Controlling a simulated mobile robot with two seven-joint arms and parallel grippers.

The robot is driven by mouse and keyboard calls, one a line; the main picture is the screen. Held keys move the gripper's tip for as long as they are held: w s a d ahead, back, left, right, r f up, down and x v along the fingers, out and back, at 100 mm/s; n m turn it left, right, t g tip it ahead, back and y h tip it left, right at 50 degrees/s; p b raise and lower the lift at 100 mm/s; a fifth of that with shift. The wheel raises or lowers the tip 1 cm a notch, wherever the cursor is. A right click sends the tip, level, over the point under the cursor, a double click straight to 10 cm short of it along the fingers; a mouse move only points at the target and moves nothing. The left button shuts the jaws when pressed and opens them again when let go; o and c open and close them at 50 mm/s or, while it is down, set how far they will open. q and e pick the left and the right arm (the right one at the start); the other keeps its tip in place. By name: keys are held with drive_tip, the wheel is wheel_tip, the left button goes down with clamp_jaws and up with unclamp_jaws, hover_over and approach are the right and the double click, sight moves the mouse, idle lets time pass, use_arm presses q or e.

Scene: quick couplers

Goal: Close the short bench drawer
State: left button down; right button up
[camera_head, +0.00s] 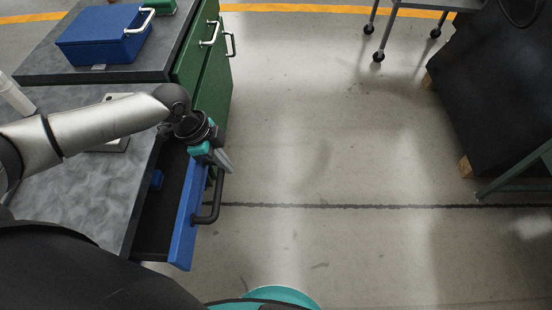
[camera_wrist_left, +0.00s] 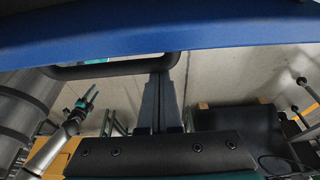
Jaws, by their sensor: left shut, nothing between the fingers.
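The short bench drawer (camera_head: 184,225) stands pulled out from the grey-topped bench (camera_head: 100,190). It has a blue front and a black bar handle (camera_head: 213,200). My left gripper (camera_head: 228,160) is shut and empty at the far end of the drawer front, close to the handle; I cannot tell if it touches. In the left wrist view, the blue drawer front (camera_wrist_left: 180,38) crosses the top, with the handle (camera_wrist_left: 110,68) below it and the shut fingers (camera_wrist_left: 158,100) beside the handle. My right gripper (camera_wrist_left: 91,93) shows there with its fingers apart, away from the drawer.
A small blue object (camera_head: 157,179) lies inside the drawer. A green cabinet (camera_head: 205,75) with metal handles stands beyond, with a blue box (camera_head: 100,38) on top. A wheeled cart (camera_head: 405,8) and a dark block (camera_head: 495,90) stand at right. The floor between is clear.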

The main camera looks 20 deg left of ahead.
sight(201, 164)
use_arm(q)
drive_tip(key=shift+s+a+p, duration=0.25)
drive_tip(key=shift+s+a, duration=0.05)
drive_tip(key=shift+a, duration=0.65)
drive_tip(key=shift+s+a+p, duration=0.25)
drive_tip(key=shift+a, duration=0.7)
drive_tip(key=shift+s+a+p, duration=0.25)
drive_tip(key=shift+s+a, duration=0.05)
drive_tip(key=shift+a, duration=0.65)
use_arm(e)
drive_tip(key=shift+s+a+r, duration=0.5)
drive_tip(key=shift+s+r, duration=0.25)
drive_tip(key=shift+s, duration=0.15)
